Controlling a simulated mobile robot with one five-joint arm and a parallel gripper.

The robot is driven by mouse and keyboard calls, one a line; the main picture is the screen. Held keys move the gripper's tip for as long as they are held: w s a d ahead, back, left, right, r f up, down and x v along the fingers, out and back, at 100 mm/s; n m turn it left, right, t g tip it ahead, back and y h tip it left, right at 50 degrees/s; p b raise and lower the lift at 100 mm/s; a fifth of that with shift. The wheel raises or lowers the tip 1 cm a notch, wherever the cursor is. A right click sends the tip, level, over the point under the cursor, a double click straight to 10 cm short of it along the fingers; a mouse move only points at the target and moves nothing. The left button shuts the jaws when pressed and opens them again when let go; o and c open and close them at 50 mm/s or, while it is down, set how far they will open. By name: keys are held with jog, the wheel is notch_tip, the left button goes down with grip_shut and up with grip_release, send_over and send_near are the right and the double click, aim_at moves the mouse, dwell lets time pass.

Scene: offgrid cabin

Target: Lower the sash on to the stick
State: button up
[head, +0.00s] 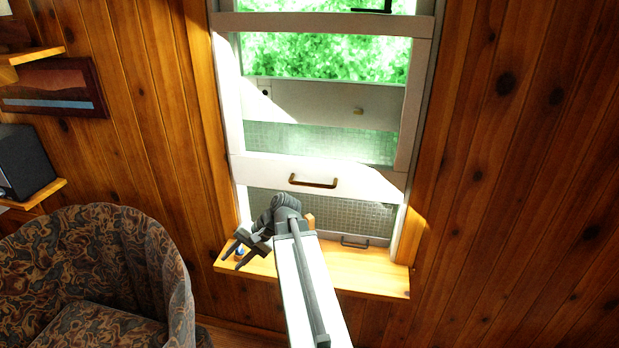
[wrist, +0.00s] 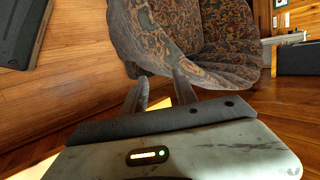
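The sash (head: 260,168) is a pale frame with a dark brass handle on its bottom rail. It stands raised, with a gap between that rail and the wooden sill (head: 375,273). A small tan wooden piece (head: 310,221), perhaps the stick, shows just behind my wrist below the sash. Most of it is hidden, so I cannot tell whether it touches the sash. My gripper (head: 233,262) is over the left end of the sill, below and left of the handle. Its fingers are apart, also in the wrist view (wrist: 161,78), and I see nothing held.
A small blue thing (head: 239,252) shows by my fingers at the sill's left end; what it is is unclear. A patterned armchair (head: 95,250) stands at the left and fills the upper wrist view (wrist: 185,40). A second handle (head: 354,243) sits low behind the sash.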

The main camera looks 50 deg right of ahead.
jog(key=s+d+r+m+t+p, duration=0.1)
jog(key=s+d+r+m+t, duration=0.15)
jog(key=d+r, duration=0.4)
jog(key=s+d+r+m+t+p, duration=0.1)
jog(key=d+r+m+t, duration=0.25)
jog(key=d, duration=0.55)
jog(key=m+t+h+p, duration=0.1)
jog(key=m+t+h, duration=0.2)
jog(key=m+t, duration=0.15)
send_near(317, 186)
jog(key=shift+m+g, duration=0.25)
jog(key=x, duration=0.4)
jog(key=shift+w+d+r, duration=0.1)
jog(key=shift+w+r, duration=0.05)
jog(key=shift+r, duration=0.15)
jog(key=b+x, duration=0.1)
jog(key=x, duration=0.7)
grip_shut()
jog(key=shift+f+y, duration=0.1)
jog(key=shift+y, duration=0.2)
